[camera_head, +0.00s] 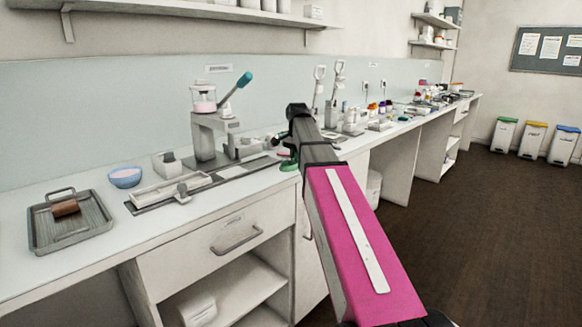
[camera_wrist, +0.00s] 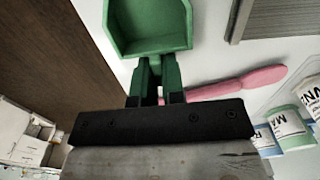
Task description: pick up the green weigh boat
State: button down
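The green weigh boat (camera_wrist: 150,25) is at the top of the wrist view, a shallow tray with raised walls, partly cut off by the frame. In the head view a small patch of green (camera_head: 289,164) shows at the bench's front edge, mostly behind my arm. My gripper (camera_wrist: 161,62) has its fingers pointing at the boat's near end, with a narrow gap between them. The fingertips meet or overlap the boat's near wall in the picture. Whether they are closed on it is not clear.
A pink spatula (camera_wrist: 235,83) and labelled jars (camera_wrist: 289,128) lie to the right of my gripper.

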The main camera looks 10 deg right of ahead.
jog(key=shift+r, duration=0.15)
jog(key=shift+r, duration=0.55)
notch_tip(320, 180, up, 2)
jog(key=shift+r, duration=0.2)
jog(key=s+a+r, duration=0.7)
jog(key=a, duration=0.2)
jog(key=shift+a, duration=0.15)
jog(key=shift+s+r, duration=0.1)
jog(key=shift+s, duration=0.05)
